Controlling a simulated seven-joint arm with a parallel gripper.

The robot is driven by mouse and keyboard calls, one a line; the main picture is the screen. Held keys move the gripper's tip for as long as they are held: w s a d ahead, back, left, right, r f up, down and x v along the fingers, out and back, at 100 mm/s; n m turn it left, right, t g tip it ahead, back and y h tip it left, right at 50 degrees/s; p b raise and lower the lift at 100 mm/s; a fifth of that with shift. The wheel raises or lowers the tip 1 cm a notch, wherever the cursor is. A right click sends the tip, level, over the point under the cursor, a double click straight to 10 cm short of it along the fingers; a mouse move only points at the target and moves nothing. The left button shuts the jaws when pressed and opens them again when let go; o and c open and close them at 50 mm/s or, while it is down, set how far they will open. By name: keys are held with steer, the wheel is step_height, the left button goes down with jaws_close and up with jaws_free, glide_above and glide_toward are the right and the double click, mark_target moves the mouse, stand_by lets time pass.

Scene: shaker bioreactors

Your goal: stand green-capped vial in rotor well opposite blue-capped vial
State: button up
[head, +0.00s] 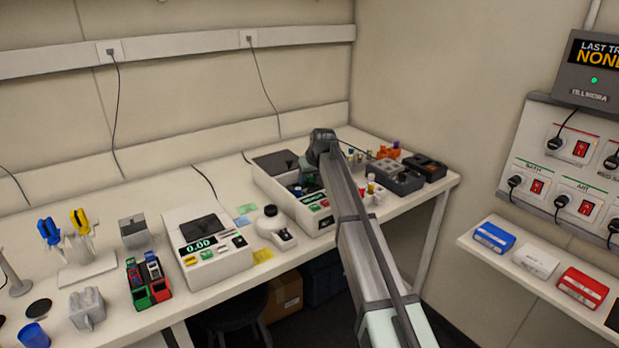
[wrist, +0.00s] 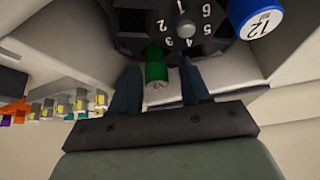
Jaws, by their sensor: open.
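In the wrist view the dark rotor (wrist: 215,42) with white numbers fills the top middle. The green-capped vial (wrist: 156,66) shows at the rotor's near edge, by the numbers 3 and 4; how deep it sits in a well is hidden. My gripper (wrist: 159,72) is open, its two dark fingers on either side of the green cap with gaps visible. The blue-capped vial (wrist: 257,16), with a white top marked 12, is at the rotor's upper right, partly cut off. In the head view my gripper (head: 305,180) is down over the open centrifuge (head: 275,188); my arm hides part of it.
Grey blocks (head: 397,178) and an orange rack (head: 388,152) are to the right.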

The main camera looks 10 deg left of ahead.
mark_target(311, 176)
steer(key=shift+w+d, duration=0.15)
steer(key=shift+d, duration=0.1)
steer(key=shift+r, duration=0.2)
steer(key=shift+w+r, duration=0.1)
steer(key=shift+r, duration=1.25)
steer(key=shift+a+r, duration=0.1)
steer(key=shift+r, duration=1.85)
steer(key=shift+s, duration=0.2)
